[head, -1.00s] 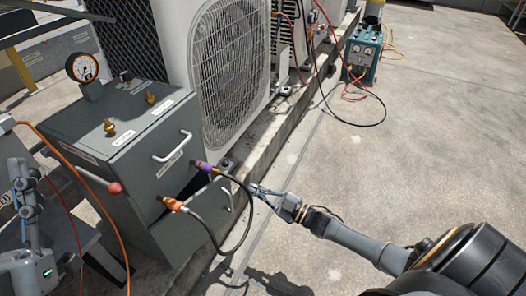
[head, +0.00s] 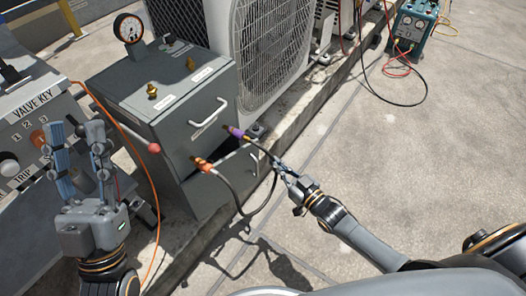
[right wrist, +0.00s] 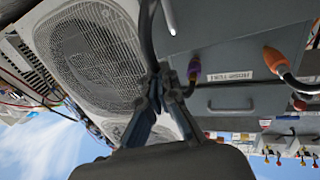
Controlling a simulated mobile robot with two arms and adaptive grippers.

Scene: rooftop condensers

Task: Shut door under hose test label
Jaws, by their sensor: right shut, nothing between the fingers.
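The grey cabinet (head: 150,105) stands at left centre in the head view. Its lower door (head: 238,170), with a small handle (head: 255,165), stands ajar, with a dark gap above it. In the right wrist view, a white label (right wrist: 238,76), too small to read surely, sits above the door (right wrist: 250,97). My right gripper (head: 279,167) is shut and empty, just right of the door handle; I cannot tell whether it touches the door. Its fingers (right wrist: 160,85) also show in the right wrist view. My left gripper (head: 78,160) is open and empty, left of the cabinet.
A black hose (head: 240,208) with orange and purple ends loops before the door. A red-tipped lever (head: 153,147) and orange cable (head: 125,128) are beside the cabinet. A valve key panel (head: 35,120) is at left, a condenser (head: 268,45) behind.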

